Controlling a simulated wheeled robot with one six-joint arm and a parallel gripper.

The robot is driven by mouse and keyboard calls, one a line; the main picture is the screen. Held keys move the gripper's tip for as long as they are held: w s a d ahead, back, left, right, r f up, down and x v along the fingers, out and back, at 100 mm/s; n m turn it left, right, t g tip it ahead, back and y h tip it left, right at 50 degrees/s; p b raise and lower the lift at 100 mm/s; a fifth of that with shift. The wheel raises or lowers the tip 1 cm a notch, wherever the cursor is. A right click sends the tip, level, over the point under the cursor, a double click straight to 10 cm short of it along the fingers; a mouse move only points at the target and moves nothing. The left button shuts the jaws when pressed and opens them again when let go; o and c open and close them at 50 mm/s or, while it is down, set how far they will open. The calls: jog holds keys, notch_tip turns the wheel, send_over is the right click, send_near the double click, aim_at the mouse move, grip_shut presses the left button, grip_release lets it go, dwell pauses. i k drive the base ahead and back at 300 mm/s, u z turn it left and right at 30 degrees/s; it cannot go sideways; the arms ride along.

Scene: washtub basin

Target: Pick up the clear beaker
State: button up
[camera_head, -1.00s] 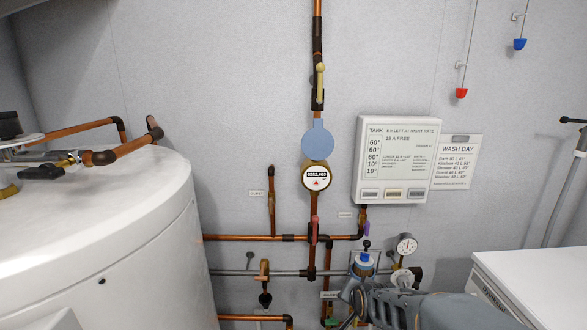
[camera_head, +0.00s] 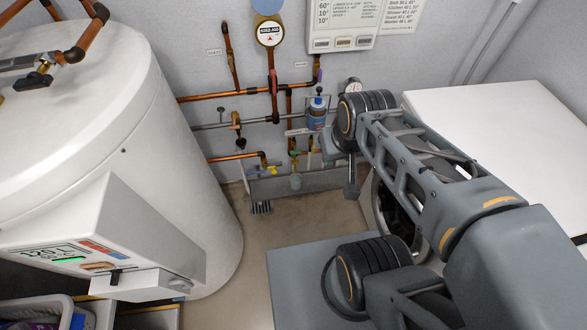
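I cannot make out the clear beaker for certain in the head view. A small greyish cup-like shape (camera_head: 295,182) shows at the grey trough below the pipes, but it is too small to identify. My arm reaches in from the lower right. Its dark end, my gripper (camera_head: 351,189), hangs downward just right of the trough, apart from the cup-like shape. The fingers are too small and dark to tell whether they are open or shut.
The grey trough (camera_head: 325,181) stands against the back wall under copper pipes (camera_head: 225,95). A white tank (camera_head: 160,150) fills the left, with a control box (camera_head: 110,240) in front. A white-topped appliance (camera_head: 500,125) stands right. Brown floor (camera_head: 235,290) is bare between.

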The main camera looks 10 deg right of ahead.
aim_at(295, 179)
jog(key=u, duration=0.05)
jog(key=k, duration=1.35)
jog(key=z, duration=0.05)
jog(key=i, duration=0.35)
